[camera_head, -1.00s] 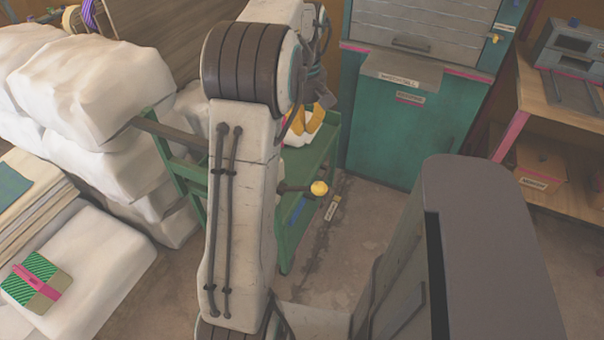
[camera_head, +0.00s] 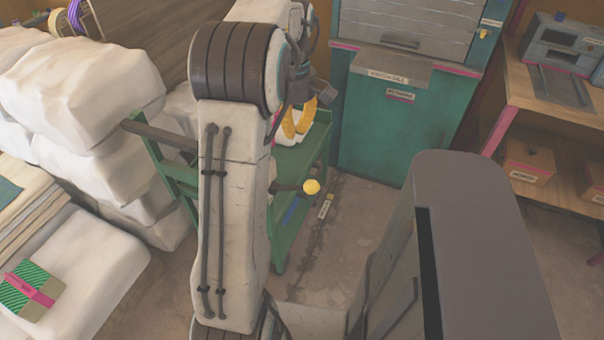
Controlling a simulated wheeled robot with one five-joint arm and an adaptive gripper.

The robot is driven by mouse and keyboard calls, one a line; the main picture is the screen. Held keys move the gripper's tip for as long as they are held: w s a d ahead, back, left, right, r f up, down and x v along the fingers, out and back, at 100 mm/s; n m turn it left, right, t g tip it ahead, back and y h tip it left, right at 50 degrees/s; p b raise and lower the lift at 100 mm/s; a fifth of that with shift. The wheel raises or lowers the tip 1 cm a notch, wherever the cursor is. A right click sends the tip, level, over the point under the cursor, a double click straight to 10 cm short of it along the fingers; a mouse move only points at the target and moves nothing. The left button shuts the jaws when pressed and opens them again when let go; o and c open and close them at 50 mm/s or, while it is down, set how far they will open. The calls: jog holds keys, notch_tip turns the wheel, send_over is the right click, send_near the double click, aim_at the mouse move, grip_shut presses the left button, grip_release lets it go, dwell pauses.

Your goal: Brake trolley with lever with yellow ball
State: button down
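The green trolley (camera_head: 309,160) stands beyond my arm, partly hidden behind it. A dark lever (camera_head: 288,188) sticks out from its near side and ends in a yellow ball (camera_head: 312,187). The lever points right and lies roughly level in the picture. My raised arm covers the lever's left end and the trolley's middle. My gripper (camera_head: 314,92) shows only in part, as dark pieces past the top of the arm, above the trolley's top.
White wrapped bales (camera_head: 80,90) are stacked on the left, close to the trolley's handle bar (camera_head: 158,134). A teal cabinet (camera_head: 385,125) stands behind. A wooden shelf (camera_head: 560,120) is at the right. Bare floor (camera_head: 340,235) lies right of the trolley.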

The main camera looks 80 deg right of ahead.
jog(key=p, duration=0.1)
send_near(310, 181)
jog(key=w+f, duration=0.3)
jog(key=w+d+f, duration=0.1)
jog(key=f, duration=0.1)
jog(key=shift+w+f, duration=0.15)
jog(key=shift+f, duration=0.1)
jog(key=shift+s+a+f+p, duration=0.5)
jog(key=shift+s+f+p, duration=0.15)
jog(key=shift+s+f, duration=0.25)
jog(key=shift+s+a+f, duration=0.2)
jog(key=shift+s+f, duration=0.05)
jog(key=shift+f, duration=0.25)
jog(key=shift+s+a+f+b, duration=0.1)
jog(key=shift+s+f+b, duration=0.35)
jog(key=shift+f+b, duration=0.1)
jog(key=shift+s+a+f+b, duration=0.15)
jog(key=shift+s+f+b, duration=0.4)
jog(key=shift+f+b, duration=0.3)
notch_tip(310, 181, down, 10)
jog(key=s+b, duration=0.1)
jog(key=b, duration=0.6)
jog(key=shift+s+a+r, duration=0.2)
jog(key=shift+s, duration=0.2)
jog(key=shift+r, duration=0.2)
